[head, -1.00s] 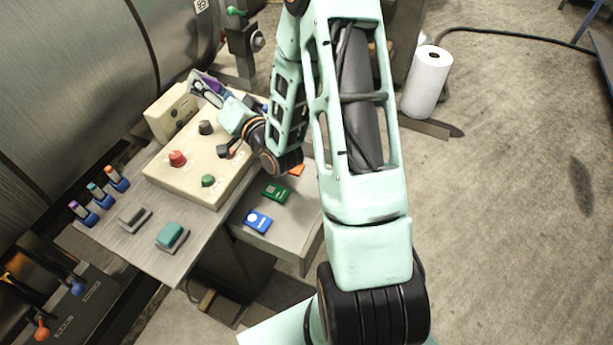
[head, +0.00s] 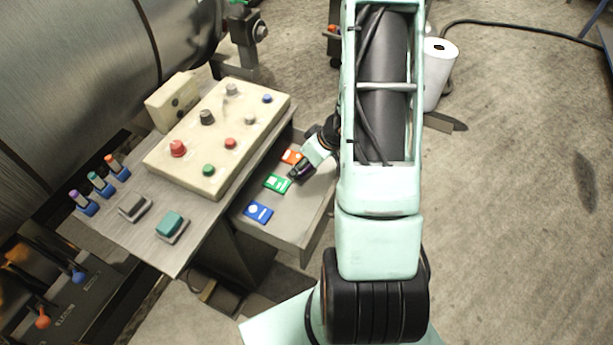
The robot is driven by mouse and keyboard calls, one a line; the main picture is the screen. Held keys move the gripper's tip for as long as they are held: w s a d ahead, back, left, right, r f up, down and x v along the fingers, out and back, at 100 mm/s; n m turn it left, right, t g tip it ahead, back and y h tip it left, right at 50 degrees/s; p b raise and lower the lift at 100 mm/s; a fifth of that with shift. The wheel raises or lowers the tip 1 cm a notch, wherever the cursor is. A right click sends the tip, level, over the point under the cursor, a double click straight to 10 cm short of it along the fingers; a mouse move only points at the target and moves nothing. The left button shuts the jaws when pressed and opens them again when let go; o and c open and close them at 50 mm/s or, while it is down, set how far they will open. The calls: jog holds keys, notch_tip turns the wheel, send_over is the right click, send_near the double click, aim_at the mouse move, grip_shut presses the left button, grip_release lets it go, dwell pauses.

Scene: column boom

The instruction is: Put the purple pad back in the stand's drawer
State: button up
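The stand's drawer (head: 316,212) is pulled open below the right side of the sloped control desk. My gripper (head: 299,171) is low over the drawer's right part, beside a green pad (head: 277,183) and an orange pad (head: 292,156). It is shut on the purple pad (head: 305,169), of which only a small dark purple part shows between the fingers. I cannot tell whether the pad touches the drawer floor. A blue pad (head: 258,212) lies nearer the drawer's front left.
The stand's top (head: 185,232) carries a cream button box (head: 190,140), a teal block (head: 172,226), a grey block (head: 134,207) and several small coloured-top switches at the left. A white roll (head: 437,75) stands on the floor at right.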

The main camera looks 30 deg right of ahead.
aim_at(310, 169)
jog(key=shift+s+d+f+h+b, duration=0.15)
jog(key=shift+d+f+h+b, duration=0.1)
jog(key=shift+f+b, duration=0.45)
jog(key=shift+s+d+f+h+b, duration=0.15)
jog(key=shift+f+b, duration=0.25)
jog(key=shift+f, duration=0.55)
notch_tip(310, 169, down, 8)
jog(key=b, duration=0.8)
jog(key=shift+r+b, duration=0.25)
jog(key=shift+b, duration=0.1)
jog(key=shift+f+b, duration=0.35)
jog(key=shift+f, duration=0.3)
jog(key=o, duration=1.1)
jog(key=v, duration=1.2)
jog(key=shift+w, duration=0.25)
